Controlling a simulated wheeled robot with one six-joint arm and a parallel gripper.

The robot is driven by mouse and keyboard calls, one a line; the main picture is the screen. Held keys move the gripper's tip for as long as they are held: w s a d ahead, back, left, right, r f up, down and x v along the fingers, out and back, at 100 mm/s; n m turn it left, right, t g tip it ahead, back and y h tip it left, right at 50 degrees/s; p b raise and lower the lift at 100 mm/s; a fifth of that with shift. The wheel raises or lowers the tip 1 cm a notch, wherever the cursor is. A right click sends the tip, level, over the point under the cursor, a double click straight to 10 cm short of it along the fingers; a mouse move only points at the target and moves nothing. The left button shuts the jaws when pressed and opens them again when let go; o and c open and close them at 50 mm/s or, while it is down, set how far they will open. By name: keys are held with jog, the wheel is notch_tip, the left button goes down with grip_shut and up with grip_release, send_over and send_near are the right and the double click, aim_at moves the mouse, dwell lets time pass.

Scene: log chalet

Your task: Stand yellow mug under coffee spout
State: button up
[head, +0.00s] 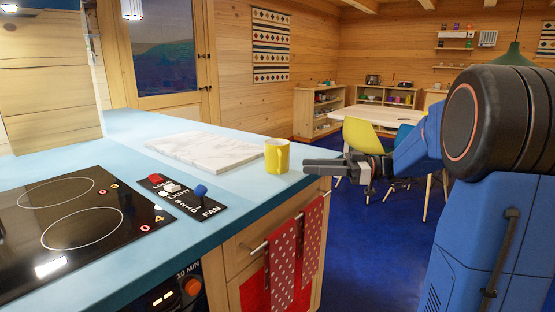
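The yellow mug (277,156) stands upright on the light blue counter, near its right end and beside a marble board. My gripper (308,167) is just right of the mug, level with its lower part, with its fingers pointing left toward it. The two dark fingers look apart, with nothing between them. A small gap seems to lie between the fingertips and the mug. No coffee spout can be made out; a small dark appliance (373,80) on the far shelf is too small to identify.
The marble board (206,152) lies flat on the counter (120,135). A black hob (75,225) and a control panel (180,195) with a blue knob are at the left front. Red dotted towels (282,262) hang below the edge. A table (375,115) and yellow chair (368,140) stand behind; blue floor between is open.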

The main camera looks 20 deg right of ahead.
aim_at(281, 162)
jog(key=x, duration=0.4)
jog(key=shift+w+a, duration=0.1)
jog(key=shift+a, duration=0.1)
jog(key=shift+r+x, duration=0.2)
jog(key=shift+x, duration=1.1)
jog(key=shift+r+x, duration=0.15)
jog(key=shift+x, duration=1.2)
jog(key=shift+w, duration=0.15)
jog(key=shift+c, duration=0.2)
grip_shut()
